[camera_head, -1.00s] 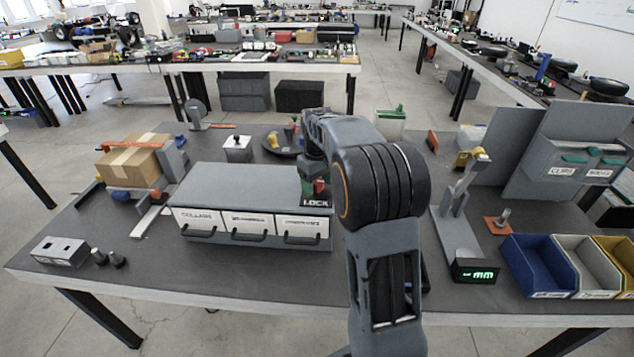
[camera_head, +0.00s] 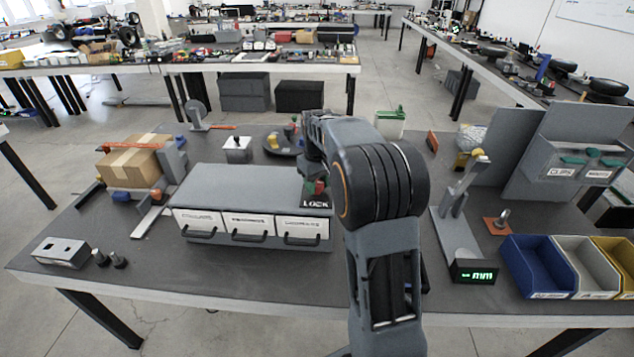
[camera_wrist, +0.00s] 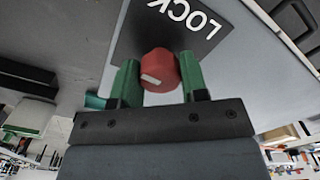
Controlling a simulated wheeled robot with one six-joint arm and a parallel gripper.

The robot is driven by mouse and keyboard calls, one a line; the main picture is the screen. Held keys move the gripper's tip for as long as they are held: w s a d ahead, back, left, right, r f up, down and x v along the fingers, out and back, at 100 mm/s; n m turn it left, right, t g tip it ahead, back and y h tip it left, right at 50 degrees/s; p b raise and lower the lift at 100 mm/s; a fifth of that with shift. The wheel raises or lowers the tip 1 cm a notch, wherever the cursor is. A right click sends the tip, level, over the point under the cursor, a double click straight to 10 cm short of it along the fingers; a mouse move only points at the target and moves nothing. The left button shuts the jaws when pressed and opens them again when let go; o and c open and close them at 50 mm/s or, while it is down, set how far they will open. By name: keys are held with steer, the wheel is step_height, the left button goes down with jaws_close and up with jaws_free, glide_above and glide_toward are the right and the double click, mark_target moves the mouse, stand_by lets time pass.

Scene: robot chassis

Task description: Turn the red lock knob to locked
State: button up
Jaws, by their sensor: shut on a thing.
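The red lock knob (camera_wrist: 159,70) sits on a dark panel marked LOCK (camera_wrist: 207,22) in the wrist view. It has a pale mark across its face. My gripper (camera_wrist: 160,80) is shut on the knob, with one green finger on each side. In the head view the red knob (camera_head: 320,187) shows just above the LOCK label (camera_head: 315,204), at the right end of the grey drawer cabinet (camera_head: 235,172). My arm hides part of the knob and of the gripper there.
The cabinet has three labelled drawers with black handles. A cardboard box (camera_head: 130,165) stands to its left. A grey stand (camera_head: 458,215) with a green display (camera_head: 475,271) and open bins (camera_head: 537,263) are to the right.

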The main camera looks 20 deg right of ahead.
mark_target(317, 182)
steer(key=m+p, duration=0.1)
steer(key=m, duration=0.3)
steer(key=shift+r, duration=0.1)
steer(key=m+p, duration=0.1)
steer(key=m, duration=0.4)
steer(key=shift+p, duration=0.35)
steer(key=m, duration=0.4)
steer(key=shift+p, duration=0.4)
steer(key=shift+m, duration=1.8)
steer(key=o, duration=0.9)
step_height(317, 182, up, 14)
steer(key=shift+f+p, duration=0.15)
steer(key=shift+p, duration=0.2)
